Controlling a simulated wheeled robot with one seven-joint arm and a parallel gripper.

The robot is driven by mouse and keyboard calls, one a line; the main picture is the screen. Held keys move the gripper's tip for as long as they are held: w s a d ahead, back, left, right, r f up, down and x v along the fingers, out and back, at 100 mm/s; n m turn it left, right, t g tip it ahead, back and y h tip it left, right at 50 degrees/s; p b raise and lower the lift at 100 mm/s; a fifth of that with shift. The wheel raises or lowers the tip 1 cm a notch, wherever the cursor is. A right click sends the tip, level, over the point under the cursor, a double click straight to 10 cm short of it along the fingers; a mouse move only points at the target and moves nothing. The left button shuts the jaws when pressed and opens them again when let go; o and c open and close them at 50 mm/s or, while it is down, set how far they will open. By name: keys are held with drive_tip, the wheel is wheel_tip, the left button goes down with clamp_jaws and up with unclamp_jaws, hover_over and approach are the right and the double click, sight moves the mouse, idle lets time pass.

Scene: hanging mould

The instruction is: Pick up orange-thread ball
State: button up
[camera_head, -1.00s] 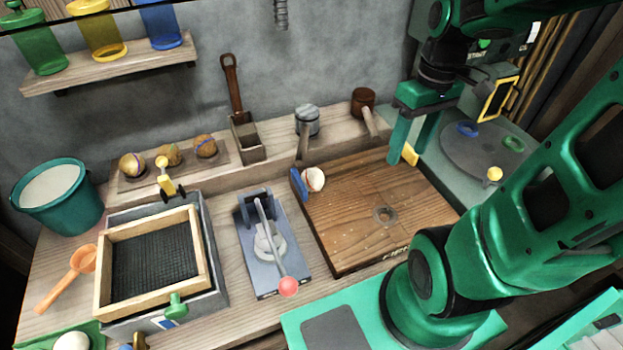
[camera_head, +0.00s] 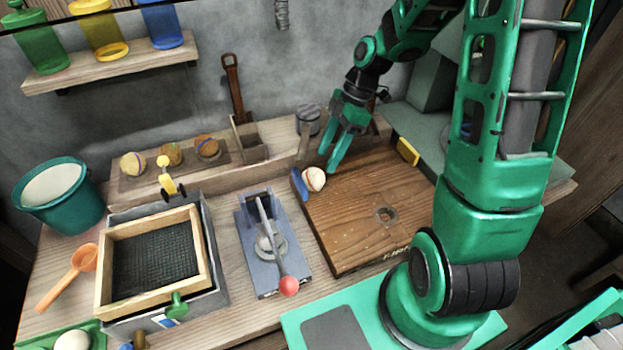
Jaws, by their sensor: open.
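Three brownish balls sit in a row on a wooden rack at the back left: a left ball (camera_head: 133,165) with a yellowish and purple band, a middle ball (camera_head: 171,155), and a right ball (camera_head: 207,147) with a purplish band. A pale ball (camera_head: 315,179) with a brownish stripe rests on the brown wooden board (camera_head: 360,220), beside a blue piece. The thread colours are too small to tell which ball has orange thread. My green gripper (camera_head: 332,159) is open and empty, pointing down just above and right of the pale ball, apart from it.
A grey lever press (camera_head: 270,245) stands left of the board. A wood-framed screen (camera_head: 152,262), a teal bucket (camera_head: 60,198) and an orange ladle (camera_head: 70,278) are further left. A mallet (camera_head: 305,125) stands behind my gripper. The board's front right is clear.

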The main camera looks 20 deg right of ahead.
sight(317, 173)
drive_tip(key=shift+a+x, duration=0.2)
drive_tip(key=shift+x, duration=3.45)
drive_tip(key=shift+w+r, duration=0.1)
drive_tip(key=shift+r, duration=0.05)
drive_tip(key=c, duration=0.8)
drive_tip(key=shift+c, duration=0.2)
